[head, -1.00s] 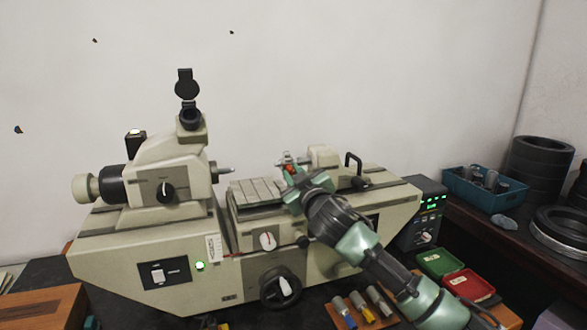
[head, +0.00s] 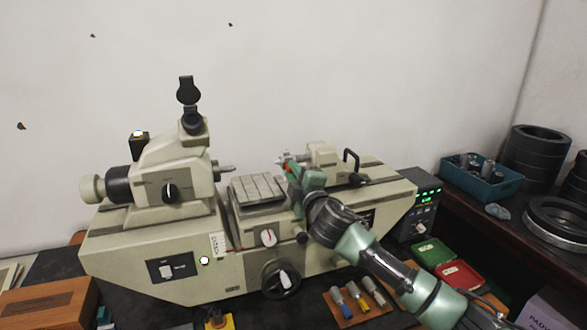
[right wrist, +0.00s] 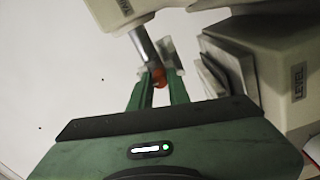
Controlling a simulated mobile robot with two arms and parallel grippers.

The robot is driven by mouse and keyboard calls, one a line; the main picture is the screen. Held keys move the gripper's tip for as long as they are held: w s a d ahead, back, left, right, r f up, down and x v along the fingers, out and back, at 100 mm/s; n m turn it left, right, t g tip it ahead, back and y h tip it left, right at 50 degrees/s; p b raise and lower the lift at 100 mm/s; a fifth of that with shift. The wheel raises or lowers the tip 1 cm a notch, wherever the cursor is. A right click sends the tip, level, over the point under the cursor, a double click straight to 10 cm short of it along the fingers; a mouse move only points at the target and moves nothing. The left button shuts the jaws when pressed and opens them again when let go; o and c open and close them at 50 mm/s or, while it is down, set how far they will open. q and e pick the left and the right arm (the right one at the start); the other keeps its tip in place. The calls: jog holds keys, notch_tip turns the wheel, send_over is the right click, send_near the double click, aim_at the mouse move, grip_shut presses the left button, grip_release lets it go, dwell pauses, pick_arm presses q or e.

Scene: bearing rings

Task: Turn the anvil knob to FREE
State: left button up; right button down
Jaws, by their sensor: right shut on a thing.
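The measuring machine (head: 130,248) stands on the dark bench. Its anvil, a metal rod (right wrist: 146,46), shows in the right wrist view, with an orange-red knob (right wrist: 158,78) at its end. My right gripper (head: 286,166) is at the anvil, on the right half of the machine. In the right wrist view its two green fingers (right wrist: 160,84) are on either side of the knob, shut on it. The knob is mostly hidden by the gripper in the head view, and no FREE marking is legible. My left gripper is not in view.
A grooved table (head: 257,189) sits left of my right gripper. A black lever (head: 351,160) stands to its right. A black handwheel (head: 281,280) is on the machine's front. Green (head: 432,251) and red (head: 462,275) trays and a blue bin (head: 480,182) are to the right.

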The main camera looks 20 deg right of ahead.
jog(key=shift+f+n, duration=0.15)
jog(key=shift+n, duration=0.45)
jog(key=c, duration=1.3)
grip_release()
jog(key=shift+c, duration=0.2)
jog(key=shift+s, duration=0.1)
jog(key=s+b, duration=0.1)
jog(key=s, duration=0.6)
jog(key=shift+s+b, duration=0.35)
jog(key=shift+b, duration=0.05)
jog(key=shift+d, duration=0.1)
